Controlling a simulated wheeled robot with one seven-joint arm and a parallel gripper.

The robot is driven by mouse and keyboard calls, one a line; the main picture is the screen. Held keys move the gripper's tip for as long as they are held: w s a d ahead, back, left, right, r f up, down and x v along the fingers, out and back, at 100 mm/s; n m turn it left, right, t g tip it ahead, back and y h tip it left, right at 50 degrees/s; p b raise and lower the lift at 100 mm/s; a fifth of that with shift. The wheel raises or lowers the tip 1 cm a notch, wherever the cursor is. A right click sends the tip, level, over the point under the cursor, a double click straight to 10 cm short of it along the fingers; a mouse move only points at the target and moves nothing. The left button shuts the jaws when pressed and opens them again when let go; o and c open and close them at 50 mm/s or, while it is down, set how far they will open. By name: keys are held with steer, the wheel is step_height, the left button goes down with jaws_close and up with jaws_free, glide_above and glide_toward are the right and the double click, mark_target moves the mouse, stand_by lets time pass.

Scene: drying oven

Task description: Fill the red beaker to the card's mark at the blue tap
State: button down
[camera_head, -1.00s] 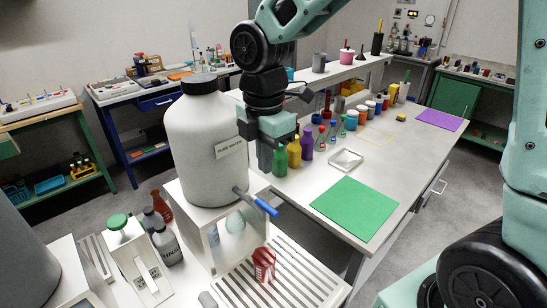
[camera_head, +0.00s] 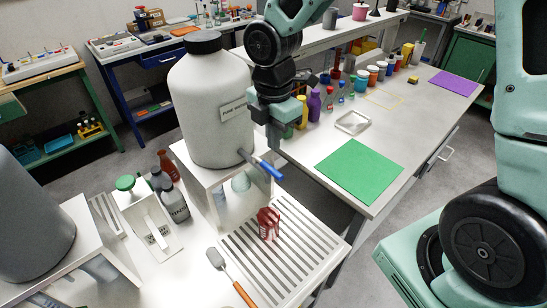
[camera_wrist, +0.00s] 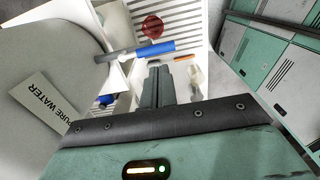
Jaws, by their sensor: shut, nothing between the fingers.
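The red beaker (camera_head: 268,223) stands upright on the slotted drain tray (camera_head: 238,243), below the tap; whether it holds liquid I cannot tell. The tap's blue lever (camera_head: 268,170) sticks out from the big grey "PURE WATER" tank (camera_head: 205,110). My gripper (camera_head: 274,143) is just above the lever, shut and empty. In the wrist view the shut fingertips (camera_wrist: 158,75) lie close to the blue lever (camera_wrist: 155,50), with the red beaker (camera_wrist: 152,27) beyond it. Whether the fingers touch the lever I cannot tell. I cannot make out the card.
Grey and brown bottles (camera_head: 172,200) stand left of the tank. The green mat (camera_head: 358,171) and white dish (camera_head: 353,122) are on the bench to the right, with colored bottles behind.

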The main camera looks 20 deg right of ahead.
mark_target(275, 171)
step_height(275, 171, down, 7)
steer(key=shift+r+p, duration=0.1)
steer(key=shift+p, duration=0.45)
steer(key=shift+s+d+f+b, duration=0.1)
steer(key=shift+s+f+b, duration=0.25)
steer(key=shift+f, duration=0.5)
steer(key=shift+r, duration=0.15)
stand_by(3.4)
steer(key=shift+r+p, duration=0.75)
steer(key=shift+p, duration=0.1)
